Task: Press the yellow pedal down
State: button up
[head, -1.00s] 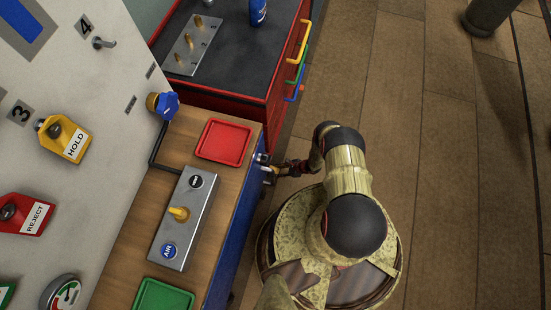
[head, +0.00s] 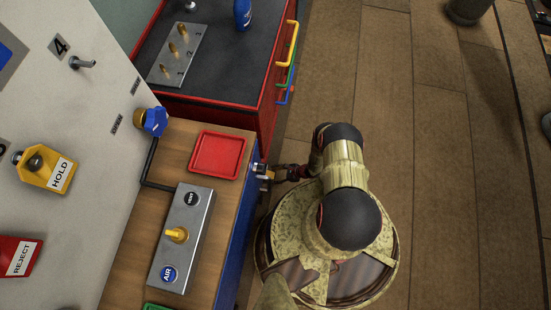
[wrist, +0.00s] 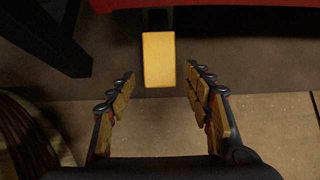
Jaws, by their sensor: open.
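The yellow pedal (wrist: 158,60) shows in the wrist view as a flat rectangular pad on a dark stem, just beyond and between my fingertips. My gripper (wrist: 160,83) is open and empty, with one finger on each side below the pedal in the picture. I cannot tell its exact distance from the pad, and no contact shows. In the head view my gripper (head: 264,173) is small at the right side of the blue bench, partly hidden by my arm. The pedal does not show in the head view.
The wooden-topped bench (head: 150,225) holds a red tray (head: 217,155) and a grey switch box (head: 183,205). A red cabinet (head: 268,110) stands behind it. In the wrist view a dark leg (wrist: 62,40) is at upper left and a red edge (wrist: 220,14) runs along the top.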

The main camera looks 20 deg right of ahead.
jog(key=v, duration=1.2)
jog(key=shift+s+d+f, duration=0.1)
dwell(0.6)
